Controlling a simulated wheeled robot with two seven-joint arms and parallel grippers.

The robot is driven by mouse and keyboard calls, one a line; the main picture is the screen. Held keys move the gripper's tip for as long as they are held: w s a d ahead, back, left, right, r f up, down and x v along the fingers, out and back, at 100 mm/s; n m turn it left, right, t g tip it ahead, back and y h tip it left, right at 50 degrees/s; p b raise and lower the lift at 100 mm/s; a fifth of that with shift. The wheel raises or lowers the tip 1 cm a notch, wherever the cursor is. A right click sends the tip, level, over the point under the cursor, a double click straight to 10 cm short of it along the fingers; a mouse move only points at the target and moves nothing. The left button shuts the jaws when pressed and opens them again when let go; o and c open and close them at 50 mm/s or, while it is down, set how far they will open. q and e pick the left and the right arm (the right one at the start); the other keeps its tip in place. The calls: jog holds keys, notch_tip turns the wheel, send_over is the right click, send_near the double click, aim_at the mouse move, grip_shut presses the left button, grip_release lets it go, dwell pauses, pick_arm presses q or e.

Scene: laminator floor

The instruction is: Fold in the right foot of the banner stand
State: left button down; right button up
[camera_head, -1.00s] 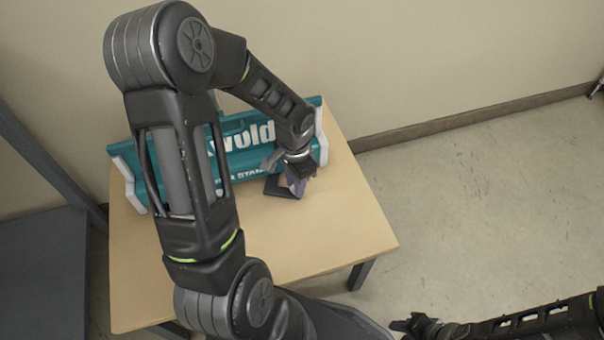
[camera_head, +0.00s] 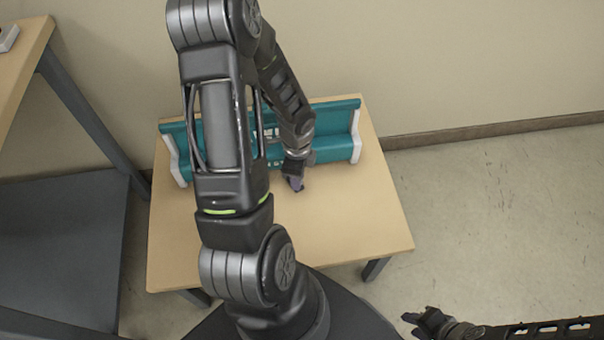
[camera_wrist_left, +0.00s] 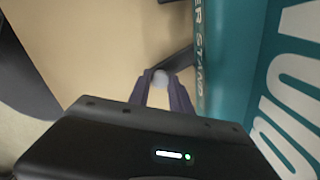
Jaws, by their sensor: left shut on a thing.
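The banner stand (camera_head: 335,150) is a long teal case with white end caps, standing along the back of a wooden table (camera_head: 350,215). Its printed side shows in the left wrist view (camera_wrist_left: 228,70). My left gripper (camera_head: 293,184) is low in front of the case, right of its middle. In the left wrist view, its fingers (camera_wrist_left: 163,92) are shut on the pale rounded end of a dark bar, the right foot (camera_wrist_left: 181,60), which runs at a slant towards the case. My arm hides part of the case in the head view. My right gripper (camera_head: 415,324) is at the bottom right, away from the table.
A grey shelf unit (camera_head: 60,245) with a wooden top stands left of the table. A wall is close behind the case. The table's front right is bare, and the floor (camera_head: 490,220) to the right is clear.

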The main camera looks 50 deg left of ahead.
dwell(0.3)
pick_arm(q)
jog(key=c, duration=1.2)
grip_release()
jog(key=shift+o, duration=0.2)
notch_tip(320, 180, up, 8)
jog(key=shift+f+p, duration=0.1)
jog(key=shift+p, duration=1.15)
